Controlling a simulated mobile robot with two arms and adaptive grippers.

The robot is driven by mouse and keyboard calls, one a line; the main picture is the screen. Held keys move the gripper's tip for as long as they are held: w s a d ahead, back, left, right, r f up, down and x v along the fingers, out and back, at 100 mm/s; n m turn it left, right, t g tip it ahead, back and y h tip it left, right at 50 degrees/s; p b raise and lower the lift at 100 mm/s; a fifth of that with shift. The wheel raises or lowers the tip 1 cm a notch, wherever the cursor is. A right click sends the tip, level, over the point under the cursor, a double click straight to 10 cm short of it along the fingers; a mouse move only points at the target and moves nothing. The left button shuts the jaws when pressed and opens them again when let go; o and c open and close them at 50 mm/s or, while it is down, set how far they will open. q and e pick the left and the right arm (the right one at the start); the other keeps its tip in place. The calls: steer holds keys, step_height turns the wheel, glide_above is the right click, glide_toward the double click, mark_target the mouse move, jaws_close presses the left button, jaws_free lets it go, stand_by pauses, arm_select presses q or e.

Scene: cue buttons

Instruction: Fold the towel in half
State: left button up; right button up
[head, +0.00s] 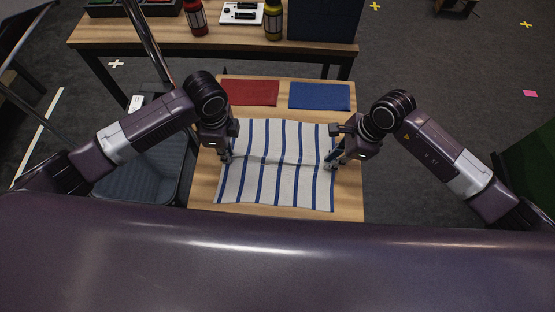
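A white towel with blue stripes (273,180) lies spread on a wooden table (348,205). A slight crease or ridge runs across its middle from left to right. My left gripper (226,158) is at the towel's left edge, about halfway along it. My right gripper (332,163) is at the towel's right edge at about the same height. The fingers are small and dark here. I cannot tell whether either gripper holds the cloth or only hovers over it.
A red cloth (250,92) and a blue cloth (319,96) lie flat behind the towel. A second table (240,38) farther back carries a red bottle (195,18), a yellow bottle (273,20) and a dark box (325,20).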

arm_select(q)
steer(key=shift+f, duration=0.15)
jaws_close()
arm_select(e)
steer(key=shift+f, duration=0.15)
jaws_close()
arm_select(q)
steer(key=shift+s, duration=0.15)
arm_select(e)
steer(key=shift+s+f, duration=0.1)
steer(key=shift+s, duration=0.05)
stand_by(0.3)
steer(key=shift+r, duration=0.2)
